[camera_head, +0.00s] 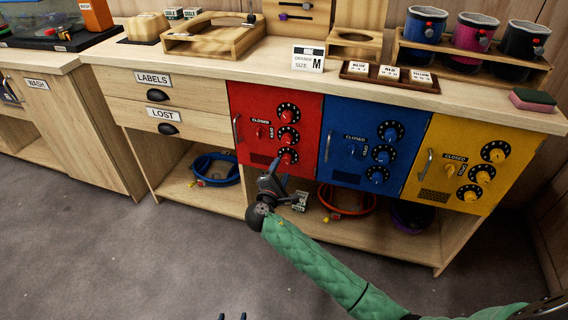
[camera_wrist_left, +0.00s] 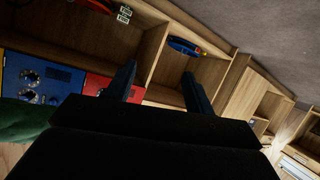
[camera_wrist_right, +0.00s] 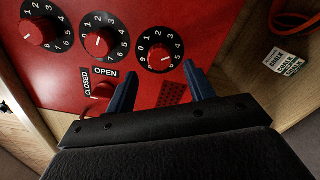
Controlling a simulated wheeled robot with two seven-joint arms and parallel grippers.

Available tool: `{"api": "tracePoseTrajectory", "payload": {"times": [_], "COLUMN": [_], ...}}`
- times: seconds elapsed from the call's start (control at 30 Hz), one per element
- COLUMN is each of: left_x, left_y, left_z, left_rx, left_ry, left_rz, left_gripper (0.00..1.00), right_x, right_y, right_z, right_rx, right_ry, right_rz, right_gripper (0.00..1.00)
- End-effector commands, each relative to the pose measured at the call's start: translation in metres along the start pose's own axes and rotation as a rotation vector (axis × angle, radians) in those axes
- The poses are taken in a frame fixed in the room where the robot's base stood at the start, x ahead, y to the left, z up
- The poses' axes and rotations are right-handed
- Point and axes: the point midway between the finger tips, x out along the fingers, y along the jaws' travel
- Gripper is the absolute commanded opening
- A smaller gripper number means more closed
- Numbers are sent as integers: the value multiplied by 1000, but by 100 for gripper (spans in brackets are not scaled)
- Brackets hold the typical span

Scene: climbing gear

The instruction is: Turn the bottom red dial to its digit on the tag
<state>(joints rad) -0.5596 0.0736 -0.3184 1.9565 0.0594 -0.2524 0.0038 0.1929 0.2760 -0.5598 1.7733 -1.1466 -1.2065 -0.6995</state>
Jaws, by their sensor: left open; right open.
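The red door (camera_head: 275,112) is closed and carries a column of three red dials. The bottom red dial (camera_head: 289,157) also shows in the right wrist view (camera_wrist_right: 160,55); I cannot tell its exact setting. My right gripper (camera_head: 277,168) is open just below this dial. In the right wrist view, its fingertips (camera_wrist_right: 159,68) straddle the bottom dial's direction, with no clear contact. The red tag (camera_head: 390,73) sits in a dark holder on the counter; its digits are too small to read. My left gripper (camera_head: 232,316) is open and empty at the bottom edge.
The red latch knob (camera_wrist_right: 103,89) and a grille (camera_wrist_right: 171,93) are close to the right gripper. Blue (camera_head: 368,137) and yellow (camera_head: 465,165) doors stand to the right. The floor is clear.

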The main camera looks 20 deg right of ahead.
Motion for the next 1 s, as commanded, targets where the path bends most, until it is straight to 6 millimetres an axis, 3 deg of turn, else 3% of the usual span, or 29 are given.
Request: {"api": "tracePoseTrajectory", "payload": {"times": [0.3,0.7,0.73,0.93,1.0], "left_x": [2,2,2,2,2], "left_y": [2,2,2,2,2], "left_z": [-27,-32,-32,-32,-32], "left_rx": [9,11,11,11,11], "left_ry": [78,93,93,93,93], "left_rz": [3,3,3,3,3], "left_gripper": [53,53,53,53,53], "right_x": [41,49,49,49,49], "right_y": [0,0,0,0,-1], "right_z": [0,0,0,0,0], "right_rx": [1,1,1,2,1], "right_ry": [0,0,0,0,0], "right_rz": [1,-1,-1,-1,-1], "right_gripper": [53,53,51,12,9]}}
